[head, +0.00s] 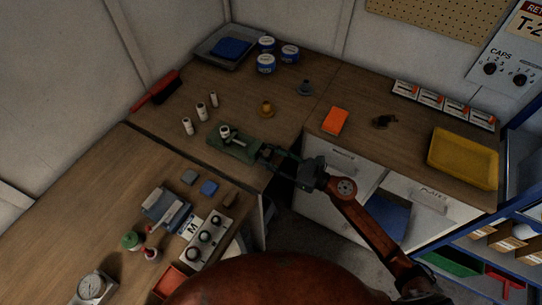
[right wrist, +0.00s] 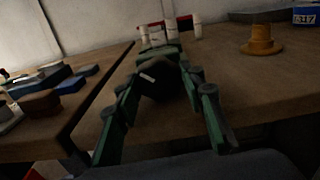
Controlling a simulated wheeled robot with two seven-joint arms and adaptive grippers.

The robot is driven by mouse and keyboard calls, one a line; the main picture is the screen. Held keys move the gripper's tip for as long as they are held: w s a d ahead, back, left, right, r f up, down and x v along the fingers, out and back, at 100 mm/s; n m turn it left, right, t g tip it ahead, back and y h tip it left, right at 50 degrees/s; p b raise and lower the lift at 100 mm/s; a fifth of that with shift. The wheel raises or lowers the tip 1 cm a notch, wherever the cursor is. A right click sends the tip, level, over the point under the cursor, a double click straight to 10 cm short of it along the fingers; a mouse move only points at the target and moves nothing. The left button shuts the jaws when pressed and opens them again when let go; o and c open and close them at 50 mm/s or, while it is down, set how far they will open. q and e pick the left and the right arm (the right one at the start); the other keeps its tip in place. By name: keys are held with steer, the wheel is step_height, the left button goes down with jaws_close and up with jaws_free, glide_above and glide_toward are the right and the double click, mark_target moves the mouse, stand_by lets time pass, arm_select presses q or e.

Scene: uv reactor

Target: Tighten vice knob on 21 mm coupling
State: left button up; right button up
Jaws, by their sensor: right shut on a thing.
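The green vice (head: 240,152) sits near the front edge of the back table, with a pale coupling (head: 225,132) at its left end. My right gripper (head: 271,155) reaches in from the right at the vice's knob end. In the right wrist view its two green fingers (right wrist: 163,98) stand on either side of the dark vice knob (right wrist: 165,84), which has a small white mark. The gripper is shut on this knob; the exact finger contact is hard to see. The green vice body (right wrist: 160,53) shows behind the knob. My left gripper is not in view.
Several pale cylinders (head: 201,111) stand behind the vice, and an orange flanged piece (head: 266,108) stands behind it to the right. A red-handled brush (head: 157,90) lies at the back left. A control box (head: 205,240) and grey fixture (head: 165,208) stand on the left table.

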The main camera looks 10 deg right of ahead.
steer(key=c, duration=0.4)
steer(key=shift+r+m+p, duration=0.15)
steer(key=shift+m+p, duration=0.55)
steer(key=shift+m, duration=0.5)
steer(key=shift+m+p, duration=0.3)
steer(key=shift+m, duration=0.6)
steer(key=o, duration=1.2)
steer(key=shift+s+d, duration=0.15)
steer(key=v, duration=1.1)
steer(key=shift+s+d, duration=0.15)
steer(key=shift+d, duration=0.05)
